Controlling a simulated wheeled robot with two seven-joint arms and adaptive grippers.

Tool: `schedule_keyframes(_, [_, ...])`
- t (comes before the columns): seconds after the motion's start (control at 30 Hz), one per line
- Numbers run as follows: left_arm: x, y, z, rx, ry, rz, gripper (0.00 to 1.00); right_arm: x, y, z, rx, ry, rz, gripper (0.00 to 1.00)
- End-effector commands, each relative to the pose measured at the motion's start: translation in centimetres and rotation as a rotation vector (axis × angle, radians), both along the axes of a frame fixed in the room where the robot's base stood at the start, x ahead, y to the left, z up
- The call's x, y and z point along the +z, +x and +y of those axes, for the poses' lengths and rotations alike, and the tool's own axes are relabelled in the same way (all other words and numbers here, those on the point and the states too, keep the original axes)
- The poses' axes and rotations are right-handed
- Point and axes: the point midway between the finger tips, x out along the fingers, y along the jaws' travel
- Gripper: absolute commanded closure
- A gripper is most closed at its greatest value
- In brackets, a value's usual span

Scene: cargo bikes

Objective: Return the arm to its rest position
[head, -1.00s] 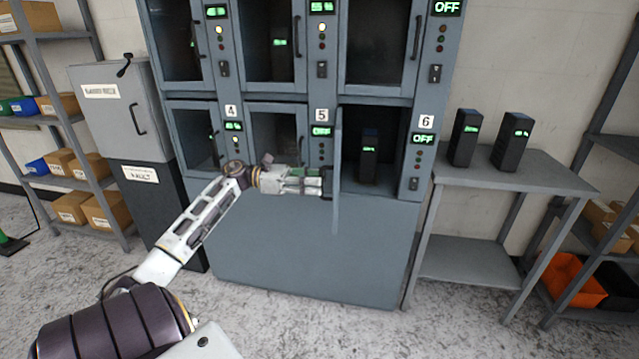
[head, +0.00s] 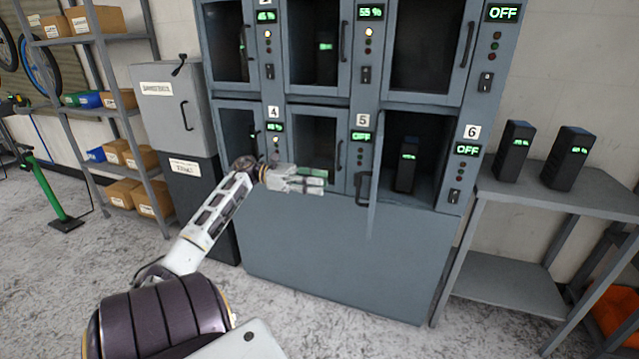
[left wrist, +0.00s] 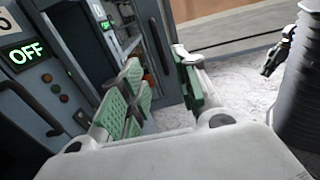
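My left arm reaches forward from the bottom of the head view. Its white gripper with green pads (head: 318,180) is in front of the lower row of the grey locker cabinet (head: 335,255). In the left wrist view the fingers (left wrist: 160,88) are spread apart with nothing between them. To the gripper's right, the door (head: 373,185) of the compartment by label 6 stands open, nearly edge-on. A black battery (head: 405,165) with a green display stands inside that compartment.
A grey table (head: 585,200) with two black batteries (head: 513,150) (head: 566,160) stands right of the cabinet. Left are a grey box cabinet (head: 170,108), a shelf rack (head: 115,80) with bins and a green stand (head: 55,195). The floor before the cabinet is clear.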

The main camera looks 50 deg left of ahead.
Motion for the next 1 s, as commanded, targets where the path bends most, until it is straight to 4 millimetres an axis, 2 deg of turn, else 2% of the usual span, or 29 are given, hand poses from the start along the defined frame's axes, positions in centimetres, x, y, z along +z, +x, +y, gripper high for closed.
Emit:
schedule_keyframes(0.47, [0.0, 0.1, 0.0, 0.003, -0.006, 0.003, 0.68, -0.1, 0.0, 0.0, 0.0, -0.001, 0.001, 1.0])
schedule_keyframes(0.67, [-0.7, 0.9, 0.7, 0.045, -0.093, 0.047, 0.68, -1.0, 0.1, -0.2, -0.004, -0.01, 0.012, 1.0])
schedule_keyframes(0.87, [-2.9, 2.9, 2.2, 0.15, -0.3, 0.158, 0.68, -3.3, 0.1, -0.8, -0.011, -0.034, 0.033, 1.0])
schedule_keyframes(1.0, [-5.5, 4.3, 3.6, 0.239, -0.479, 0.259, 0.68, -5.4, -0.1, -1.5, -0.018, -0.056, 0.05, 1.0])
